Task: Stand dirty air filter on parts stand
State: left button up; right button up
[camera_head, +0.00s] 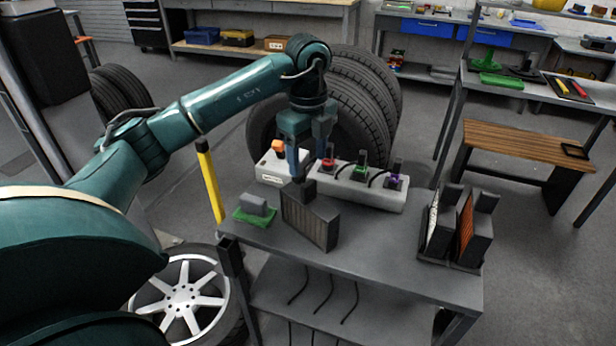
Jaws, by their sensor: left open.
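A dark brown pleated air filter (310,221) in a black frame stands upright on the top of a dark grey stand (370,265). My left gripper (299,176) comes down from above and is open. Its fingers point down at the filter's upper edge; I cannot tell whether they touch it. The far finger is partly hidden. My right gripper is out of view.
A white battery (270,169) and a grey block with red, green and purple connectors (370,193) line the back edge. A grey block on a green pad (256,211) sits left. A black rack (455,250) holding white and orange filters is right. Tyres (355,100) stand behind.

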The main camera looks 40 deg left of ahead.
pick_arm(q)
jog(key=shift+r, duration=0.85)
jog(key=s+d+f+m+g+h, duration=0.1)
jog(key=s+d+f+m+h, duration=0.2)
jog(key=d, duration=0.5)
jog(key=s+d+f+m+h, duration=0.1)
jog(key=d+f+m+h, duration=0.1)
jog(key=d+h, duration=0.35)
jog(key=s+d+f+m+g+h, duration=0.1)
jog(key=s+d+f+m+h, duration=0.15)
jog(key=d, duration=0.65)
jog(key=s+d+r+n+t+h, duration=0.2)
jog(key=d+r+n+t+h, duration=0.2)
jog(key=d+n+t+h, duration=0.4)
jog(key=w+a+f+n+t+y, duration=0.1)
jog(key=a+f+n+t+y, duration=0.7)
jog(key=f+n+t+y, duration=0.3)
jog(key=s+a+f+n+g+y, duration=0.4)
jog(key=s+f+n+g, duration=0.1)
jog(key=s+f, duration=0.6)
notch_tip(320, 180, down, 2)
jog(key=shift+s+a+f+g+y, duration=0.1)
jog(key=shift+s+a+g+y, duration=0.15)
jog(key=shift+g, duration=0.45)
